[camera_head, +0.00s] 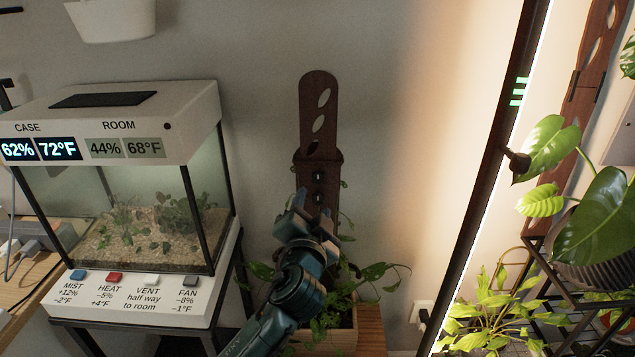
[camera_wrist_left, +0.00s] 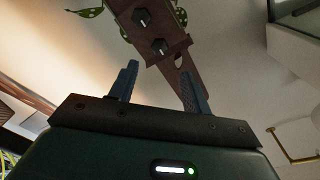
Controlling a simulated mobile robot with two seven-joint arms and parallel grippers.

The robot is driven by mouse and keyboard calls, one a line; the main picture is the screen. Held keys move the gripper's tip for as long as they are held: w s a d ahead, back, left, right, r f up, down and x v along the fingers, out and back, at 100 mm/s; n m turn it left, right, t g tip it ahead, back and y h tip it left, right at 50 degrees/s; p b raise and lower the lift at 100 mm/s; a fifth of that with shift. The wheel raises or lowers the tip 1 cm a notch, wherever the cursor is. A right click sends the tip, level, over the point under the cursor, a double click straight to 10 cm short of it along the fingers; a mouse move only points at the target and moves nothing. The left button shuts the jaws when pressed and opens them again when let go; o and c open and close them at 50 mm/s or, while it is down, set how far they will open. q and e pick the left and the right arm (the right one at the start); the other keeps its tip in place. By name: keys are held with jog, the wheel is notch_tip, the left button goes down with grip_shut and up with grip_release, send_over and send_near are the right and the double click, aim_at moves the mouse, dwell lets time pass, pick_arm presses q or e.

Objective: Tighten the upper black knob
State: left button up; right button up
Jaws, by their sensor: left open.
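The upper black knob (camera_head: 319,177) sits on the brown wooden plank (camera_head: 302,172), just below its slotted upper part. The lower black knob (camera_head: 318,197) is under it, close above my fingers. In the left wrist view the picture is turned: the upper knob (camera_wrist_left: 159,46) is nearer the slot, and the lower knob (camera_wrist_left: 141,18) is farther up. My left gripper (camera_head: 318,210) is open and empty, in front of the plank's lower part. In the left wrist view the fingers (camera_wrist_left: 159,72) are apart, with the upper knob beyond the gap between the tips. My right gripper is out of view.
A wooden planter (camera_head: 338,342) with leafy stems stands behind and below my arm. A glass terrarium (camera_head: 150,205) with buttons is on the left. A lit upright bar (camera_head: 493,150) and potted plants are on the right. Bare wall lies between plank and bar.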

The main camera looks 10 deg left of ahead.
aim_at(318, 179)
pick_arm(q)
jog(key=w, duration=0.6)
jog(key=w+a, duration=0.1)
jog(key=w, duration=0.2)
jog(key=shift+w, duration=0.1)
jog(key=shift+p, duration=0.3)
jog(key=c, duration=1)
